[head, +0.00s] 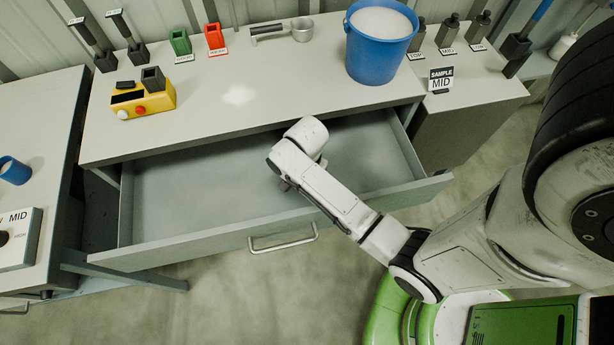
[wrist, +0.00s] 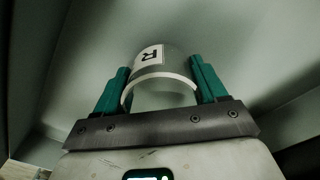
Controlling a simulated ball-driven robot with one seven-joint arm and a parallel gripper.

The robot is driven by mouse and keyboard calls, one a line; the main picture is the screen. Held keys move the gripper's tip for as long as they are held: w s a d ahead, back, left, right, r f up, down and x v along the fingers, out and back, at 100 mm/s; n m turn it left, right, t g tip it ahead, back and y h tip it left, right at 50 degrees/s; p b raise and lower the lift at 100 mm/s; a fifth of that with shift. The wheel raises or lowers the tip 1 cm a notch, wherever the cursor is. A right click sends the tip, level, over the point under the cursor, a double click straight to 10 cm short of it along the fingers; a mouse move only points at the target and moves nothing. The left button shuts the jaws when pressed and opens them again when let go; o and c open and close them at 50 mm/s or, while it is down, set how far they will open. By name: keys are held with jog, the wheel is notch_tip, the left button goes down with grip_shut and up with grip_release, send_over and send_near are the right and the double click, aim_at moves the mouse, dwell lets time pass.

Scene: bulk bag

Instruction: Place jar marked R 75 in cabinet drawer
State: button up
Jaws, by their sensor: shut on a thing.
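The jar (wrist: 172,63) with a white label reading R is between the two green fingers of my gripper (wrist: 160,90) in the wrist view. My gripper is shut on it. Any number on the label cannot be read. In the head view my arm reaches over the open cabinet drawer (head: 200,190), and its end is over the drawer's inside. The jar and my fingers are hidden there behind my arm. In the wrist view the drawer's pale floor and walls surround the jar. I cannot tell whether the jar touches the floor.
The drawer front has a handle (head: 284,240). The visible drawer floor is bare. The cabinet top above holds a blue bucket (head: 378,50), a metal scoop (head: 300,30), a yellow box (head: 145,100), and small green (head: 180,42) and red (head: 214,37) holders. A side table stands at left.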

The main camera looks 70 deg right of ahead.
jog(key=shift+f, duration=0.15)
jog(key=o, duration=1.1)
jog(key=shift+o, duration=0.2)
notch_tip(320, 180, up, 11)
jog(key=shift+f, duration=0.1)
jog(key=shift+a+r, duration=0.1)
jog(key=shift+r, duration=0.5)
jog(key=shift+s+a+n, duration=0.25)
jog(key=shift+a+n, duration=0.05)
jog(key=shift+n, duration=0.3)
jog(key=s+a+n+t, duration=0.1)
jog(key=s+a+n, duration=0.6)
jog(key=n, duration=0.9)
jog(key=shift+a+r, duration=0.25)
jog(key=shift+a, duration=0.6)
